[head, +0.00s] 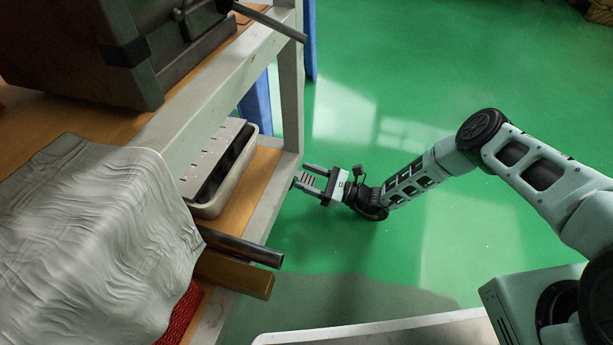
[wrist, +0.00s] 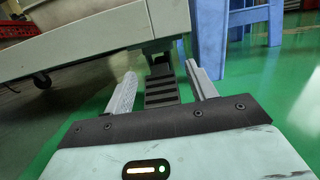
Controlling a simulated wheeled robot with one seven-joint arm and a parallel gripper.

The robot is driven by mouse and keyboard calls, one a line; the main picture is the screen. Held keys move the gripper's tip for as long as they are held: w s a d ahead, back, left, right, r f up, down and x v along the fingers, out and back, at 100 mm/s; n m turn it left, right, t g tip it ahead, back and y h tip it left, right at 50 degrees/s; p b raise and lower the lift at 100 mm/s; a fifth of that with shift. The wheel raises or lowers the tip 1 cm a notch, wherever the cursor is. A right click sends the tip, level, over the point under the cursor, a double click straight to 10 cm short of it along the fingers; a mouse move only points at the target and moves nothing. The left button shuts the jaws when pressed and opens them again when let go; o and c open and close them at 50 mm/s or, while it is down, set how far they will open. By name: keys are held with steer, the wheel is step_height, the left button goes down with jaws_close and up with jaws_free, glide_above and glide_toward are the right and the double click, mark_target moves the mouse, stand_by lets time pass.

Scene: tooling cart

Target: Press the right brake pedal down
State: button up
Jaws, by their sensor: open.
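The right brake pedal, a dark ridged plate, shows in the wrist view (wrist: 161,92) under the cart's near corner. In the head view its ridged top (head: 309,180) shows beside the cart's right edge. My gripper (head: 302,176) is open and low, close to the cart's corner post. In the wrist view its two grey fingers (wrist: 160,72) appear one on each side of the pedal, with nothing held. Whether the fingers touch the pedal cannot be told. The pedal looks tilted, sloping out from a dark caster mount; the wheel below it is hidden.
The cart's shelf (head: 262,185) holds a pale tray (head: 243,180), a metal pipe (head: 243,249) and a brown bar (head: 235,274); the pipe and bar stick out. A grey cloth (head: 95,250) hangs left. Blue stools (wrist: 215,45) stand behind.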

steer(key=r+p+v, duration=0.1)
steer(key=v, duration=0.3)
steer(key=p+v, duration=0.1)
steer(key=v, duration=0.3)
steer(key=r+p+v, duration=0.1)
steer(key=v, duration=0.3)
steer(key=shift+s+d+r, duration=0.2)
steer(key=shift+d+r, duration=0.05)
steer(key=shift+d, duration=0.1)
